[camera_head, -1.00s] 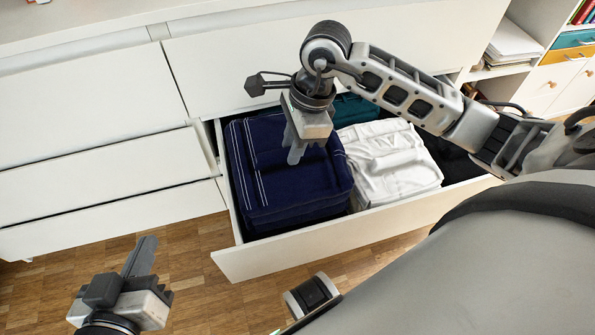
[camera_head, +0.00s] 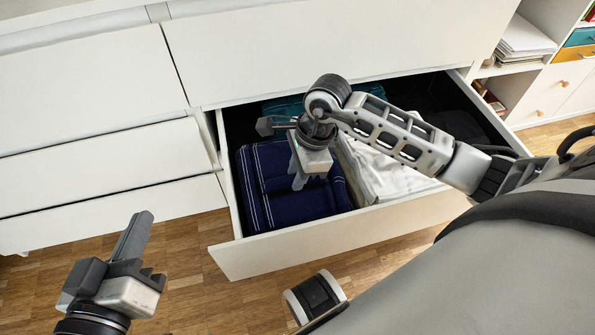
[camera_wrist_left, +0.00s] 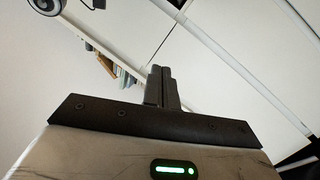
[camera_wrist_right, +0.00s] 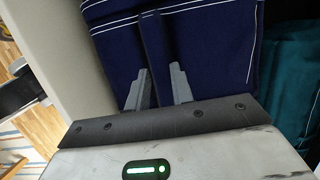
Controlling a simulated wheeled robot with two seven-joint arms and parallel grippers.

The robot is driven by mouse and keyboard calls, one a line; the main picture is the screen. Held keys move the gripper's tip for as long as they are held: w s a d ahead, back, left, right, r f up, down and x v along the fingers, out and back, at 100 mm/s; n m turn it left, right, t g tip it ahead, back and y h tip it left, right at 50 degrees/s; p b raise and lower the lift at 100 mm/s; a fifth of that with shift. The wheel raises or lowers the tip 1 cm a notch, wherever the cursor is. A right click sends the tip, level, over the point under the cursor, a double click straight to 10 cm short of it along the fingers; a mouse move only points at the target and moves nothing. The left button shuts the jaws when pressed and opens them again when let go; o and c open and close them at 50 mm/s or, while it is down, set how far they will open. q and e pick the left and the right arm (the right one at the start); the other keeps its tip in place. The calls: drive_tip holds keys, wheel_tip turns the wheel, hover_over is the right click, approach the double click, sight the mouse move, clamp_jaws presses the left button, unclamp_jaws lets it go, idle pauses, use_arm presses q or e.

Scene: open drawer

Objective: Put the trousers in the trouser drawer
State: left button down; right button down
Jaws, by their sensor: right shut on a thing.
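Navy folded trousers (camera_head: 268,200) with white stripes lie in the left front part of the open drawer (camera_head: 345,237). Calling this bundle the trousers is my reading; no label shows. My right gripper (camera_head: 298,186) points down over them. In the right wrist view my right gripper (camera_wrist_right: 160,95) has its fingers shut on a fold of the navy cloth (camera_wrist_right: 205,40). The cloth's underside is hidden. My left gripper (camera_head: 142,232) is outside the drawer, low at the left, above the floor. In the left wrist view its fingers (camera_wrist_left: 162,85) are together and empty.
A white folded garment (camera_head: 385,180) lies right of the navy one. Teal cloth (camera_head: 283,107) lies behind, and dark cloth (camera_head: 455,125) at the right rear. White cabinet fronts (camera_head: 90,100) stand at left. The wooden floor (camera_head: 215,285) before the drawer is clear.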

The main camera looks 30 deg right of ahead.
drive_tip(key=c, duration=1.2)
unclamp_jaws()
drive_tip(key=shift+f, duration=0.1)
